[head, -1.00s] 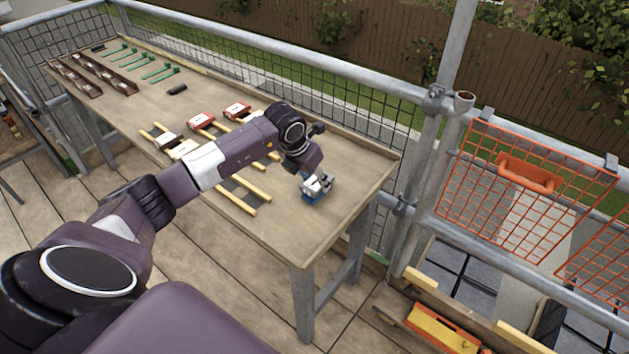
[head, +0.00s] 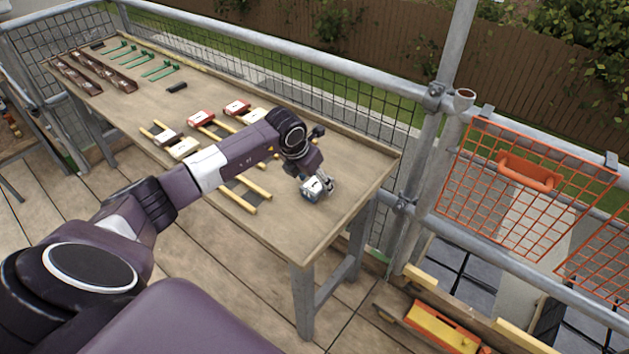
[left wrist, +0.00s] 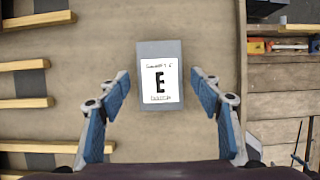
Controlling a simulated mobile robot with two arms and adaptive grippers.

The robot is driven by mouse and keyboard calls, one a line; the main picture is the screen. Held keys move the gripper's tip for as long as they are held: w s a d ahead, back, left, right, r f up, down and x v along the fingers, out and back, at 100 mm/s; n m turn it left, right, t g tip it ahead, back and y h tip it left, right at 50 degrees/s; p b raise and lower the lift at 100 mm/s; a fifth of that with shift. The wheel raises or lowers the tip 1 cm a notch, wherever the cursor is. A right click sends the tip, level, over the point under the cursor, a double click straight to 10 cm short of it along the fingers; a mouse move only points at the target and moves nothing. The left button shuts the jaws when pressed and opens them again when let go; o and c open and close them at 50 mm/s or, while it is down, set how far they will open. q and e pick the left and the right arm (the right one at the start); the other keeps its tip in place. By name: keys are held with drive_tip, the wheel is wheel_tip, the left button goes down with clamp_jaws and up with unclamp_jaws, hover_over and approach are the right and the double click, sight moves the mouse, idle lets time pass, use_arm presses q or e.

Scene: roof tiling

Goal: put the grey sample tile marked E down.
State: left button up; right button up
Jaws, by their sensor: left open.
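The grey sample tile (left wrist: 160,75) with a white label and a black E lies flat on the wooden table, label up. In the left wrist view it sits between the blue fingers of my left gripper (left wrist: 161,88), with a gap on each side. The left gripper is open. In the head view my left gripper (head: 317,186) is low over the near right part of the table; the tile there is small and partly hidden by it. My right gripper is not in view.
Yellow battens (head: 238,200) lie left of the gripper, with red tiles (head: 200,118) and pale tiles (head: 185,148) near them. Green brackets (head: 160,72) and brown channels (head: 105,72) lie at the far end. The table's right end (head: 345,205) is clear. A railing (head: 290,75) runs behind.

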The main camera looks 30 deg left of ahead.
use_arm(q)
drive_tip(key=b+v, duration=0.2)
drive_tip(key=v, duration=1)
drive_tip(key=shift+r+b, duration=0.2)
drive_tip(key=shift+b, duration=0.15)
